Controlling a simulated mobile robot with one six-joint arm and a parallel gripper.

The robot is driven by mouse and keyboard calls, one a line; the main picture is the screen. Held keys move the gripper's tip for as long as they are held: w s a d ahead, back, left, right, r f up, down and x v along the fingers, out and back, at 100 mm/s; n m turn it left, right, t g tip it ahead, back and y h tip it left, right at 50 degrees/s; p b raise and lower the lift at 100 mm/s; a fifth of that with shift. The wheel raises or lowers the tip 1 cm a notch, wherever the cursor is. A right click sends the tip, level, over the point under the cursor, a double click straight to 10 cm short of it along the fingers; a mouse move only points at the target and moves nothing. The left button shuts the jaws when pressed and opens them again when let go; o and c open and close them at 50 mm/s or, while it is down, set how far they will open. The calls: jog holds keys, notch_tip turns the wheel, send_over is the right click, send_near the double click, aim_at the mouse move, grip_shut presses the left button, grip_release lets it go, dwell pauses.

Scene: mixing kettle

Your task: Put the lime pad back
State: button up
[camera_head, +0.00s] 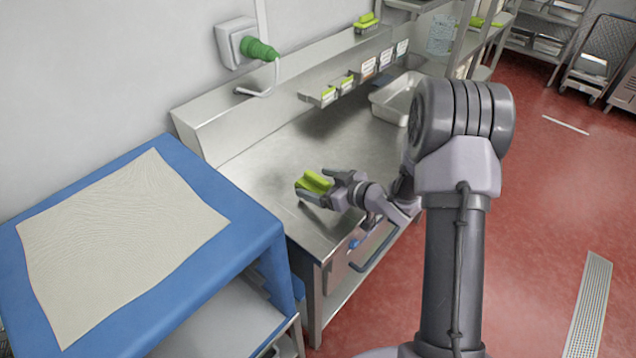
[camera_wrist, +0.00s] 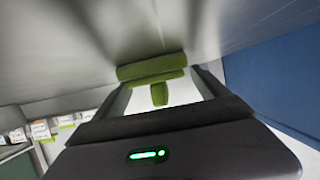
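The lime pad (camera_head: 314,182) is low over the near left part of the steel counter, between the fingers of my gripper (camera_head: 316,188). In the wrist view the lime pad (camera_wrist: 150,68) lies across the gap between the fingertips, with its green reflection in the steel beside it. The fingers of my gripper (camera_wrist: 160,85) are set wide apart, close to the pad's two ends. I cannot tell whether they press on it, or whether the pad touches the counter.
A steel ledge behind the counter (camera_head: 265,160) carries lime items (camera_head: 328,94) and white labels (camera_head: 368,67). A steel pan (camera_head: 395,98) stands farther right. A green wall fitting (camera_head: 258,49) has a bent metal pipe. A blue table (camera_head: 225,190) with a beige mat (camera_head: 115,235) stands left.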

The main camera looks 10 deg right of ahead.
jog(key=shift+s+d+r+p, duration=0.1)
jog(key=shift+d+r+p, duration=0.05)
jog(key=shift+r+p, duration=0.15)
jog(key=p+v, duration=0.3)
jog(key=v, duration=0.8)
jog(key=shift+s+d, duration=0.1)
jog(key=shift+s, duration=0.05)
jog(key=d+r+m+h, duration=0.3)
jog(key=r+h, duration=0.2)
jog(key=r, duration=0.2)
jog(key=d+r+m+h, duration=0.2)
jog(key=r+m+h, duration=0.15)
jog(key=r, duration=0.45)
jog(key=s+a+r+m+g+y, duration=0.1)
jog(key=s+a+r+m+g, duration=0.1)
jog(key=s+a, duration=0.5)
jog(key=s+a+r+m+g+y, duration=0.1)
jog(key=s+a, duration=0.7)
jog(key=s, duration=0.9)
jog(key=shift+s+a+r+m+g+y, duration=0.2)
jog(key=shift+s+r+m+g+y, duration=0.15)
jog(key=shift+r+m+g, duration=0.6)
